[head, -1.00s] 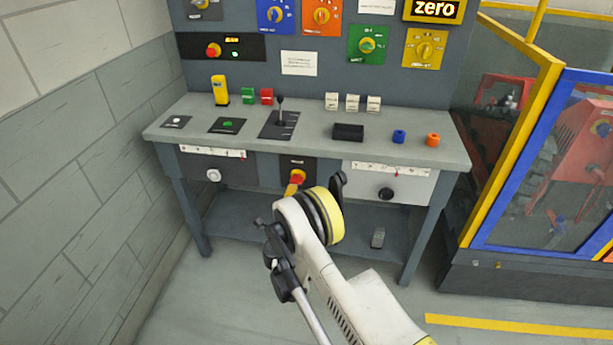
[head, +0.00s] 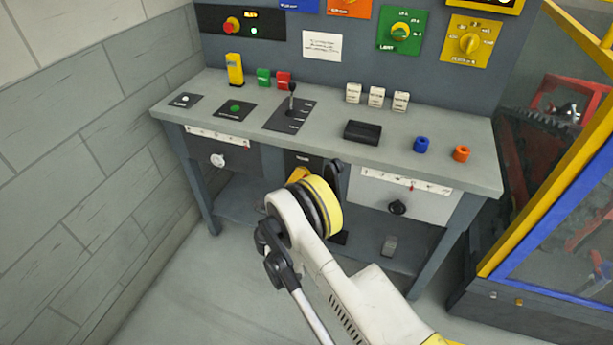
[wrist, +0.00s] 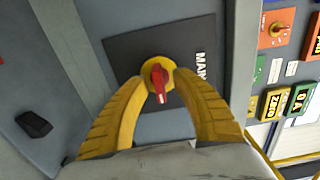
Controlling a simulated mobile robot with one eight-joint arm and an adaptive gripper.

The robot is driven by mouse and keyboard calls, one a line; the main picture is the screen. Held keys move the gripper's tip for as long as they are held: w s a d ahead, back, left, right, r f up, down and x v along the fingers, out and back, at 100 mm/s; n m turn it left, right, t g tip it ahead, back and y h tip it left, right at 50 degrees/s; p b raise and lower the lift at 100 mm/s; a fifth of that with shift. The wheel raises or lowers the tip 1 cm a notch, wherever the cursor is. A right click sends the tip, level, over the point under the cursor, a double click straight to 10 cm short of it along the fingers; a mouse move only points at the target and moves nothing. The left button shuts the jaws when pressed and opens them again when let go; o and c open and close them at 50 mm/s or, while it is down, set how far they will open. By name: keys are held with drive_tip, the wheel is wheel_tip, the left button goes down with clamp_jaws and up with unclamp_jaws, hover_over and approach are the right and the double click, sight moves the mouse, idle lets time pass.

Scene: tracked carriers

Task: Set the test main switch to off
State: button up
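The main switch (wrist: 158,82) is a red handle on a round yellow disc, set in a dark plate (wrist: 205,45) with the lettering "MAIN" partly visible. In the wrist view the red handle points down the picture, slightly right. My gripper (wrist: 160,88) has its two yellow fingers spread on either side of the switch, with gaps to the red handle. In the head view only a bit of yellow finger (head: 298,174) shows below the dark plate's top. My arm hides the switch there. I cannot read the switch's position marks.
The grey bench (head: 335,160) carries a lever (head: 292,90), a black box (head: 362,132), and blue (head: 421,145) and orange (head: 461,153) knobs. A black knob (head: 397,207) is on the panel right of my gripper. A yellow-and-blue framed enclosure (head: 570,200) stands at right.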

clamp_jaws()
